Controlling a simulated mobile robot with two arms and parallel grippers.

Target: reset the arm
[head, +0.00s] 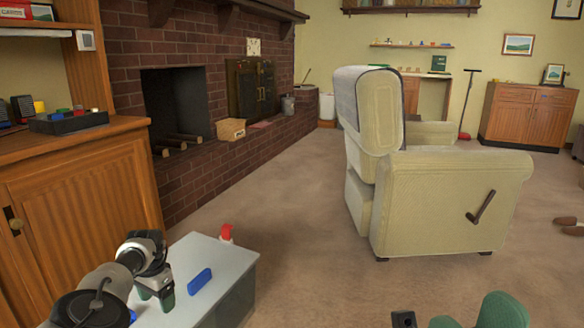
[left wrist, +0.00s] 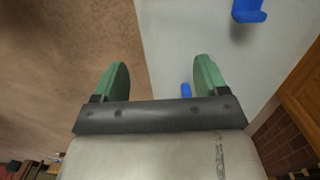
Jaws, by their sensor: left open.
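My left gripper (head: 156,294) is low over the grey-white table (head: 200,250) at the lower left of the head view. Its green fingers stand apart with nothing held between them, as the left wrist view (left wrist: 160,78) shows. A blue block-like object (head: 200,281) lies on the table just right of this gripper. Green finger parts of my right gripper (head: 475,314) show at the bottom edge of the head view, mostly cut off, so its opening is unclear.
A wooden cabinet (head: 85,190) is at left, with a brick fireplace (head: 215,150) beyond. A pale armchair (head: 440,205) stands right of centre. Open carpet (head: 310,240) lies between table and armchair.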

